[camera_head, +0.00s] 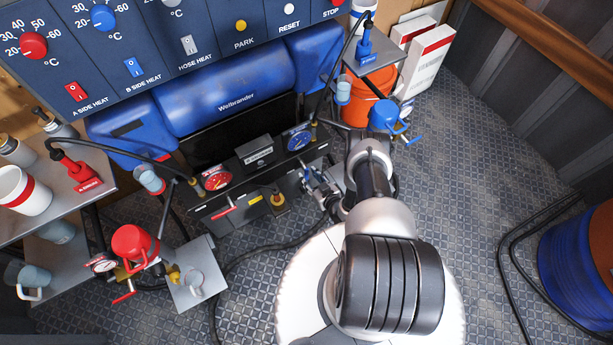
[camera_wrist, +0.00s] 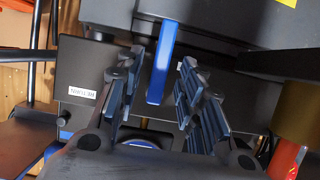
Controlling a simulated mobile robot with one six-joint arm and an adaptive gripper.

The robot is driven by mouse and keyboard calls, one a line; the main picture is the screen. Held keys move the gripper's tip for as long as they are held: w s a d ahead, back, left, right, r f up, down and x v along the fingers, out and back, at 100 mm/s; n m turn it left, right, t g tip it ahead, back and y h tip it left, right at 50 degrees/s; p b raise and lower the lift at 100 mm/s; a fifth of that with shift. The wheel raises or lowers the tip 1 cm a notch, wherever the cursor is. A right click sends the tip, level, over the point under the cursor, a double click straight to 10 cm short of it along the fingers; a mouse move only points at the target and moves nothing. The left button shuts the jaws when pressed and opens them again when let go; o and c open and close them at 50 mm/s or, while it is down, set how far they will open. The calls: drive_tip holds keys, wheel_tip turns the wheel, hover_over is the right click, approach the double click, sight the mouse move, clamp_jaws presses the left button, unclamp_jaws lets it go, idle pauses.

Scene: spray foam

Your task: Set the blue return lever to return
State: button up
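The blue return lever (camera_wrist: 163,62) is a straight blue bar that hangs from the dark housing in the wrist view. My gripper (camera_wrist: 158,88) is open, with one finger pair left of the lever and the other right of it. Gaps show on both sides, so neither finger visibly touches it. A small white label (camera_wrist: 82,93), which seems to read RETURN upside down, is on the dark block to the left. In the head view my gripper (camera_head: 316,184) is at the right end of the black manifold (camera_head: 240,195), below the blue gauge (camera_head: 299,140); the lever cannot be told apart there.
A red lever (camera_head: 225,212) and red gauge (camera_head: 217,180) sit on the manifold's left part. A red pump (camera_head: 134,243) stands at lower left, and a blue pump (camera_head: 385,115) stands right of my arm. A black hose (camera_head: 250,252) crosses the floor. Open floor lies to the right.

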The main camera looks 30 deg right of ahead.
sight(307, 175)
drive_tip(key=shift+b+x, duration=0.4)
drive_tip(key=shift+x, duration=1.1)
clamp_jaws()
